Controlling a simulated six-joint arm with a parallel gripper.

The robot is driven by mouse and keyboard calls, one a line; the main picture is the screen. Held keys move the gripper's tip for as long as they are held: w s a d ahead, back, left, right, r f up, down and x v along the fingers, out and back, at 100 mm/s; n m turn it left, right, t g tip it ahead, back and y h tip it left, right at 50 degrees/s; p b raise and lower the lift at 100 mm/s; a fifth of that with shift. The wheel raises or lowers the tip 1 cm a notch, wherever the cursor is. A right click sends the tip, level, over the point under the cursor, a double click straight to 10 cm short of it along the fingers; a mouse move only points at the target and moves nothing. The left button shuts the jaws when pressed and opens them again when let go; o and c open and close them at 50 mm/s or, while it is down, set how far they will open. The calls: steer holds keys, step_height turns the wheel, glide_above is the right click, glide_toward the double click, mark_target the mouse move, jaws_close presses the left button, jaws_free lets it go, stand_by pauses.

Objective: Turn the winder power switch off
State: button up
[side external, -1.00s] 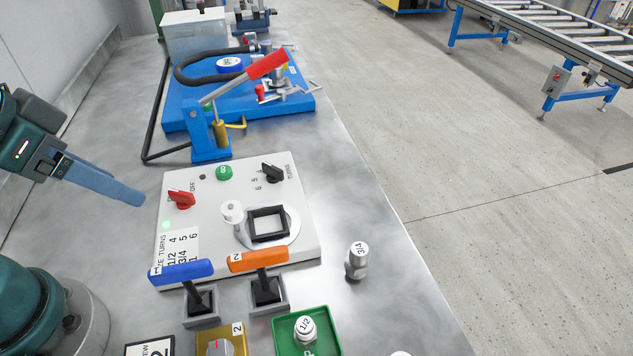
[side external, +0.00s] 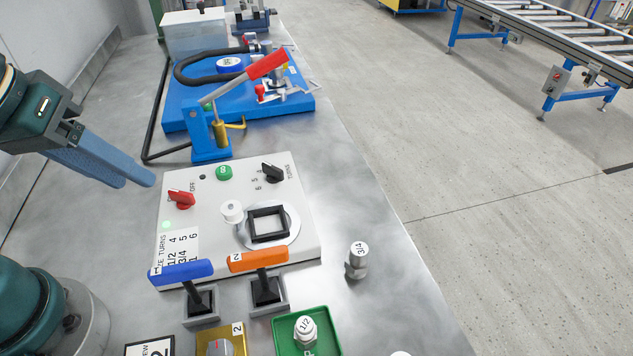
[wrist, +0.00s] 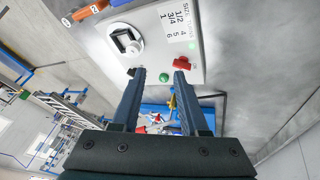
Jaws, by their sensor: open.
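The winder panel (side external: 205,222) is a light grey box on the metal bench, and its red power switch (side external: 181,199) sits at the left with the word OFF printed beside it. A small green lamp (side external: 166,225) glows near the switch. My gripper (side external: 140,182) is open and empty, to the left of the switch and apart from it. In the wrist view my two blue fingers (wrist: 160,72) point at the panel, with the red switch (wrist: 182,63) just beyond the right fingertip.
A green button (side external: 224,172) and a black turns knob (side external: 273,172) are on the panel. A blue pump stand (side external: 208,150) with a red-handled lever is behind it. Blue (side external: 182,272) and orange (side external: 258,261) lever handles stand in front. A 3/4 fitting (side external: 357,262) is at the right.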

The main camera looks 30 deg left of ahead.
steer(key=w+n+g+h, duration=0.1)
steer(key=w+n+g, duration=0.1)
steer(key=w+n, duration=0.35)
steer(key=n+g+h, duration=0.2)
steer(key=n, duration=0.7)
glide_above(178, 191)
step_height(178, 191, down, 5)
steer(key=f, duration=0.1)
steer(key=a+f+n, duration=0.1)
steer(key=f, duration=0.1)
steer(key=shift+s+a+n, duration=0.25)
steer(key=shift+a+n, duration=0.1)
steer(key=shift+a, duration=0.05)
steer(key=shift+a+f+h, duration=0.1)
steer(key=shift+f+h, duration=0.2)
steer(key=shift+x, duration=2.4)
steer(key=shift+s, duration=0.15)
steer(key=shift+c, duration=0.3)
jaws_close()
